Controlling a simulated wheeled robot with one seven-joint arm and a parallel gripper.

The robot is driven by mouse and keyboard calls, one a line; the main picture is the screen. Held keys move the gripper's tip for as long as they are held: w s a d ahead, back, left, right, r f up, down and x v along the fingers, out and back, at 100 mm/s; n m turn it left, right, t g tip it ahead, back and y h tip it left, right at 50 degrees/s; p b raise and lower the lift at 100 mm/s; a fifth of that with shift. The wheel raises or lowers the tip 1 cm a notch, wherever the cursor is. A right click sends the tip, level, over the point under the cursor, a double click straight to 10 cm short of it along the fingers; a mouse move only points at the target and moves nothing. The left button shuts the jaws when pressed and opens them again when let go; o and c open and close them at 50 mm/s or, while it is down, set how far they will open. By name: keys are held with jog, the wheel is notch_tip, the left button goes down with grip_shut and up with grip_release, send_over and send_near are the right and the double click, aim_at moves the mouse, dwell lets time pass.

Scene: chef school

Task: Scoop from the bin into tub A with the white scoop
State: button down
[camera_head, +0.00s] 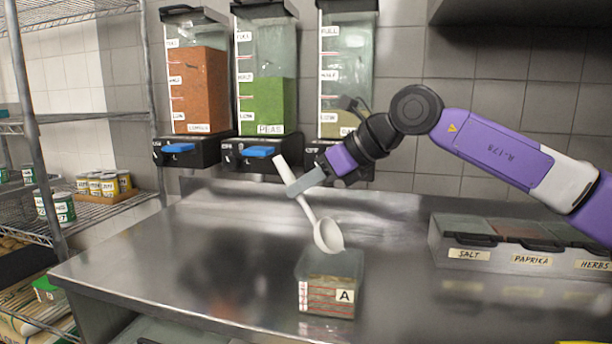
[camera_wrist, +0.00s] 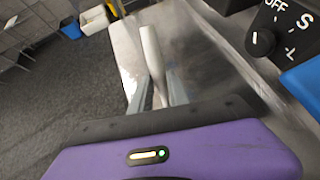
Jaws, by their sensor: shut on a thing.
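The white scoop (camera_head: 328,235) is held by its handle in my gripper (camera_head: 300,188), above the steel counter. Its bowl hangs low at the right end of the handle, right over the back part of tub A (camera_head: 331,308); whether they touch I cannot tell. Tub A is a clear open tub with an "A" label, red lines and brownish contents showing through its front. In the wrist view the scoop's pale handle (camera_wrist: 153,65) stands between my gripper's fingers (camera_wrist: 155,95). The bowl's contents cannot be made out. No bin marked as such is clear to me.
Wall dispensers hold orange grains (camera_head: 197,85), green peas (camera_head: 268,100) and a low third filling (camera_head: 345,75). A rack of labelled boxes, salt, paprika and herbs (camera_head: 470,254), stands at the right. Wire shelves with cans (camera_head: 103,185) are at the left. The counter's left half (camera_head: 190,250) is clear.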

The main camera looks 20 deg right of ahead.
jog(key=shift+a+r, duration=0.1)
jog(key=shift+w+a+f+g+h+p, duration=0.2)
jog(key=shift+w+g+h+p, duration=0.2)
jog(key=shift+p, duration=0.7)
jog(key=shift+a+f+p, duration=0.1)
jog(key=shift+f+p, duration=0.05)
jog(key=shift+p, duration=0.35)
jog(key=shift+w+a+f+g+h+p, duration=0.35)
jog(key=shift+f+g+h+p, duration=0.2)
jog(key=shift+p, duration=0.8)
jog(key=shift+w+a+f+g+h+p, duration=0.35)
jog(key=shift+g+p, duration=0.3)
jog(key=shift+p, duration=0.7)
jog(key=shift+w+a+f+g+h+p, duration=0.15)
jog(key=shift+f+g+h+p, duration=0.3)
jog(key=shift+p, duration=0.65)
jog(key=shift+w+a+f+g+h+p, duration=0.1)
jog(key=shift+w+f+g+h+p, duration=0.35)
jog(key=shift+p, duration=0.65)
jog(key=shift+s+f+p, duration=0.15)
jog(key=shift+f+p, duration=0.2)
jog(key=shift+p, duration=0.35)
jog(key=shift+w+a+f+g+h+p, duration=0.15)
jog(key=shift+f+g+h+p, duration=0.35)
jog(key=shift+p, duration=0.8)
